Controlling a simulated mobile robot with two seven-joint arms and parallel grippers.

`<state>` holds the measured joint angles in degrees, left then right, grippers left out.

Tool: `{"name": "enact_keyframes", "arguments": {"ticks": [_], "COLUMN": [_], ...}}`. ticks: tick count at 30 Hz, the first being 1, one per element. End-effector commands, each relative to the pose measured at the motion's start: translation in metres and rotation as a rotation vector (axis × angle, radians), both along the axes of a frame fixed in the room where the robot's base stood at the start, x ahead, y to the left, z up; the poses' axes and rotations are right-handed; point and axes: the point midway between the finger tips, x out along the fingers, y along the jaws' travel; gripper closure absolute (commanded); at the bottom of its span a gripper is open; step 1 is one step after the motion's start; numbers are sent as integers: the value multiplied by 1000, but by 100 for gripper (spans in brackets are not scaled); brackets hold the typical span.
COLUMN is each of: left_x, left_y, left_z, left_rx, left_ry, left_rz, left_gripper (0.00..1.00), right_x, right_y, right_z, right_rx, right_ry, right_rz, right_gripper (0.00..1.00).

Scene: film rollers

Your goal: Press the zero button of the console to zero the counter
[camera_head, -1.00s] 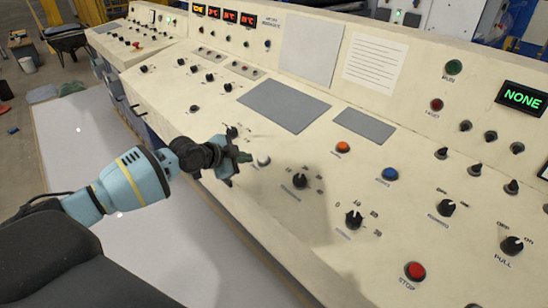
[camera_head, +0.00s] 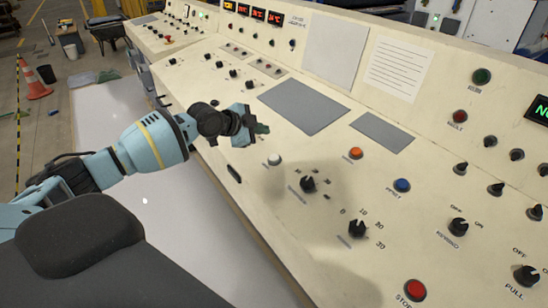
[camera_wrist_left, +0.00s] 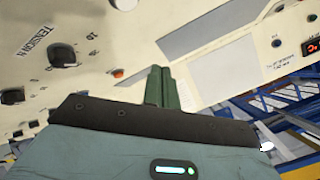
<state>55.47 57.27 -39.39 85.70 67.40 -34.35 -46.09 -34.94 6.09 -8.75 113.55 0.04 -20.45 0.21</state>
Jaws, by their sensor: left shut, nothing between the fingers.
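The cream console (camera_head: 225,135) carries a white button (camera_head: 274,159), an orange button (camera_head: 355,153), a blue button (camera_head: 401,185) and a red stop button (camera_head: 415,290). I cannot read which label says zero. My left gripper (camera_head: 260,128) is shut and empty, above the panel and just up and left of the white button, apart from it in the picture. In the left wrist view the green fingers (camera_wrist_left: 158,88) are together, and the orange button (camera_wrist_left: 118,73) shows left of them. My right gripper is not in view.
Black knobs (camera_head: 308,184) stand right of the white button, with another (camera_head: 357,229) nearer. Grey plates (camera_head: 304,106) lie flat behind. Red displays (camera_head: 258,13) line the upright back panel. An orange cone (camera_head: 35,80) stands on the floor at left.

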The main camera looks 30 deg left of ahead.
Motion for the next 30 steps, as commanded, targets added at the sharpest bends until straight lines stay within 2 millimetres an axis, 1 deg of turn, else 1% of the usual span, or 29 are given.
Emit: {"name": "enact_keyframes", "arguments": {"ticks": [5, 8, 14, 18, 24, 27, 30], "left_x": [1, 2, 7, 10, 15, 17, 18], "left_y": [-1, -1, -3, -5, -7, -8, -8], "left_z": [-7, -15, -38, -57, -80, -86, -87], "left_rx": [-1, 0, -1, -1, -1, 0, 0], "left_ry": [2, 4, 6, 8, 6, 5, 2], "left_rz": [0, 0, 0, 0, -2, -1, -1], "left_gripper": [100, 100, 100, 100, 100, 100, 100], "right_x": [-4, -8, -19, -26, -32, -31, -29], "right_y": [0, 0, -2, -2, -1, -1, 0], "right_z": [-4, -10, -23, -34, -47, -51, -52], "right_rx": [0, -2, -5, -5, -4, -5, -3], "right_ry": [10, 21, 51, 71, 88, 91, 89], "right_rz": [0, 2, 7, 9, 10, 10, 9], "right_gripper": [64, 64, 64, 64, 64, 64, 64]}}
